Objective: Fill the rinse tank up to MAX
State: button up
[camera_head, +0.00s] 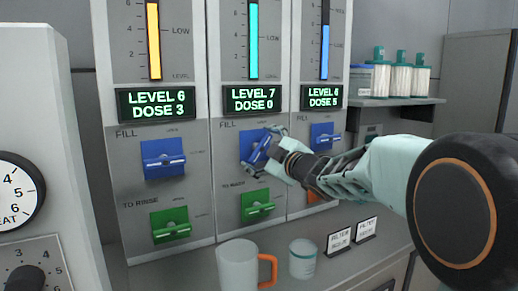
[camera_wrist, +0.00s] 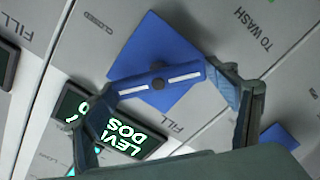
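Three panel columns each have a gauge, a display and a blue FILL valve. The left FILL valve (camera_head: 163,158) has a level handle; its display reads LEVEL 6 DOSE 3. Below it is the green TO RINSE valve (camera_head: 171,225). The middle display (camera_head: 254,98) reads LEVEL 7 DOSE 0. My gripper (camera_head: 262,150) is at the middle FILL valve; its fingers (camera_wrist: 162,84) close on both ends of the blue handle (camera_wrist: 180,76), which sits diagonally on its plate. The right FILL valve (camera_head: 325,136) stands behind my wrist. No tank marked rinse or MAX line is readable.
Bottles (camera_head: 400,78) stand on a shelf at the right. A dial unit (camera_head: 12,195) stands at the left.

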jog(key=shift+o, duration=0.7)
jog(key=v, duration=1.2)
dwell(1.0)
